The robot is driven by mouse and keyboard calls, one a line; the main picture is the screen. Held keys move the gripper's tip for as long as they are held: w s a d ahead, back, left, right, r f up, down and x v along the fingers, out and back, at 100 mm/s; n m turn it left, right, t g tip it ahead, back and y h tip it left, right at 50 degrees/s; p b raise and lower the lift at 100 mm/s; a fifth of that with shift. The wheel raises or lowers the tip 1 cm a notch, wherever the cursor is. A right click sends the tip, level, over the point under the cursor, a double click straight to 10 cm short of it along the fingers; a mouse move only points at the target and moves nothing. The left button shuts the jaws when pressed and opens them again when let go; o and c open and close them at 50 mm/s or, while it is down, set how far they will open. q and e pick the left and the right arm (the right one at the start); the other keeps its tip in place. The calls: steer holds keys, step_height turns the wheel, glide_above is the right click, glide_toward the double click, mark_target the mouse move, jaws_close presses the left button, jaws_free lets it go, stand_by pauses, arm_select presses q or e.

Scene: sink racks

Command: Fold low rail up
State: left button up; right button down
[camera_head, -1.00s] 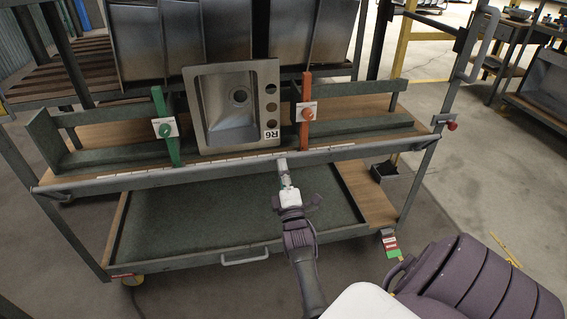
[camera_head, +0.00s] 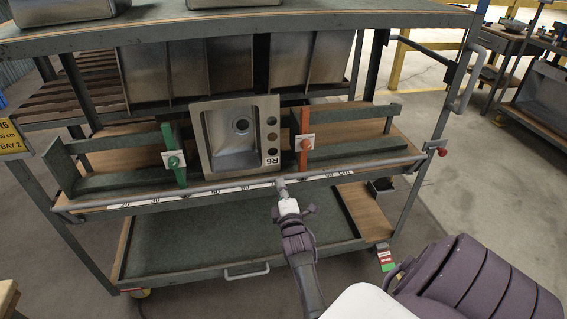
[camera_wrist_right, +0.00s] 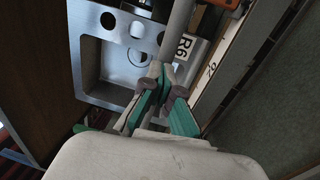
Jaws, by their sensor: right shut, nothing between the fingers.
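The low rail (camera_head: 345,173) is a grey bar along the front edge of the cart's middle shelf. In the head view it lies just above the white number scale (camera_head: 160,199). In the right wrist view the rail (camera_wrist_right: 178,32) runs up from the fingertips, and the scale (camera_wrist_right: 210,70) lies to its right. My right gripper (camera_head: 282,184) is at the middle of the rail, shut and empty; its green-padded fingers show in the wrist view (camera_wrist_right: 164,88). They overlap the rail's near part there, so I cannot tell whether they touch it. My left gripper is not in view.
A steel sink (camera_head: 237,137) marked R6 leans behind the rail, between a green stop (camera_head: 174,158) and an orange stop (camera_head: 303,144). A lower tray (camera_head: 190,244) is below. An upper shelf (camera_head: 330,19) overhangs. Floor is open at right.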

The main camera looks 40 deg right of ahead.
mark_target(279, 177)
steer(key=shift+w+d+r+g+p, duration=0.2)
steer(key=shift+w+d+r, duration=0.2)
steer(key=shift+w, duration=0.3)
steer(key=shift+w+d+r+g+p, duration=0.2)
steer(key=shift+w+d+r, duration=0.15)
steer(key=shift+w, duration=0.3)
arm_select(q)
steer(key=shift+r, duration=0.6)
arm_select(e)
steer(key=shift+w+d+r, duration=0.1)
steer(key=shift+d, duration=0.05)
steer(key=shift+r, duration=0.3)
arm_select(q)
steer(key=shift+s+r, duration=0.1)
